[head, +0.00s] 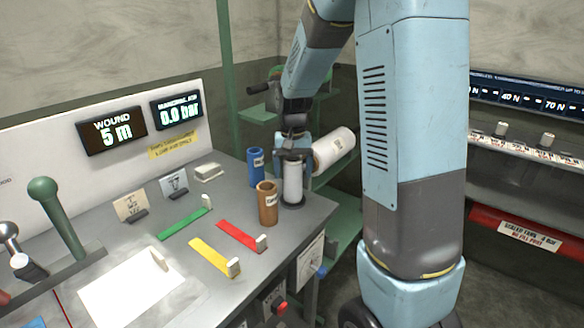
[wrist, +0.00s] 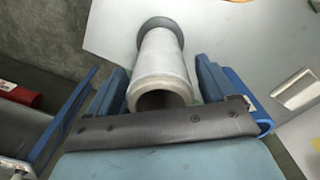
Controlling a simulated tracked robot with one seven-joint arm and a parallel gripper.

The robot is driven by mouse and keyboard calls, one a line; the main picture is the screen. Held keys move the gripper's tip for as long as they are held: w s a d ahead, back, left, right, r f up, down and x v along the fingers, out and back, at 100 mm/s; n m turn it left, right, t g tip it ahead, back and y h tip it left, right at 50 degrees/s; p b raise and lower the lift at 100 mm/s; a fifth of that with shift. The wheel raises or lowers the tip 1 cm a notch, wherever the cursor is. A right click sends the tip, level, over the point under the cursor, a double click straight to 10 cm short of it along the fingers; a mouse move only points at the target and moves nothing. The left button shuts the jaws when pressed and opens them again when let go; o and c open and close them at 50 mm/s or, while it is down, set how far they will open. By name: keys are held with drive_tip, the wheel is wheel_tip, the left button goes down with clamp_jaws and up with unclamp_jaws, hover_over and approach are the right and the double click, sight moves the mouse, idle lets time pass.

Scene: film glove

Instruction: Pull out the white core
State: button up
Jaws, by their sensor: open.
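The white core (head: 292,182) stands upright at the far right corner of the grey bench, its foot in a dark ring (head: 292,204). In the wrist view the core (wrist: 163,70) shows as a hollow white tube, with the dark ring (wrist: 160,27) around its far end. My gripper (head: 293,158) is at the top of the core. In the wrist view my gripper (wrist: 162,88) is open, with one blue finger on each side of the tube. A gap shows at the right finger; I cannot tell whether the left one touches.
A brown tube (head: 267,203) and a blue tube (head: 255,167) stand close left of the core. A white roll (head: 334,148) lies behind it to the right. Green, red and yellow strips lie on the bench (head: 160,222). A red tank (head: 515,232) is at right.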

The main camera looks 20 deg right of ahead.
drive_tip(key=shift+c, duration=0.3)
drive_tip(key=c, duration=1)
drive_tip(key=shift+c, duration=0.2)
drive_tip(key=shift+r, duration=0.65)
drive_tip(key=shift+r, duration=5.6)
drive_tip(key=shift+r, duration=0.1)
drive_tip(key=shift+w+r, duration=0.1)
drive_tip(key=shift+r, duration=1.35)
